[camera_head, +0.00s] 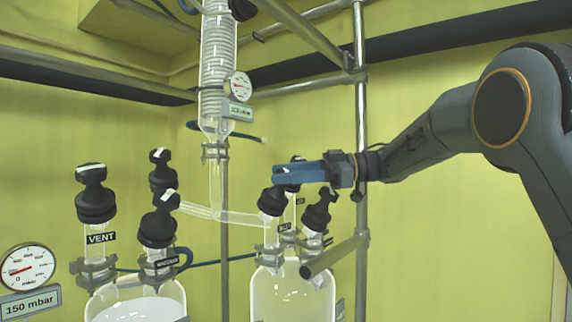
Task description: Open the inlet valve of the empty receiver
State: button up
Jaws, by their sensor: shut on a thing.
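The right glass receiver (290,296) stands at the bottom centre and shows no liquid in its visible upper part. Several black-knobbed valves rise from its top. Its front-left valve (270,203) sits where the slanting glass tube joins, beside a small black label (286,228) that seems to read INLET. My gripper (281,176) reaches in from the right with blue fingers, shut on the top of this valve's knob. The fingers hide most of the handle, so its turn angle cannot be told. Another black valve (318,210) stands just right of it, and one more is partly hidden behind.
The left receiver (130,291) holds white liquid and bears several black valves, one labelled VENT (95,195). A glass coil column (216,70) with a gauge hangs above. A metal upright (361,110) and a slanted bar (335,255) stand close to my gripper.

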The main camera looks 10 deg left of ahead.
jog(key=shift+n+g+h+p, duration=1.6)
jog(key=shift+n+g, duration=0.4)
jog(key=shift+n, duration=0.7)
jog(key=o, duration=1.1)
jog(key=shift+s+a, duration=0.1)
jog(key=shift+c, duration=0.2)
jog(key=shift+r, duration=0.25)
notch_tip(320, 180, up, 8)
jog(key=shift+f, duration=0.15)
jog(key=shift+r+p, duration=0.6)
jog(key=shift+r, duration=0.3)
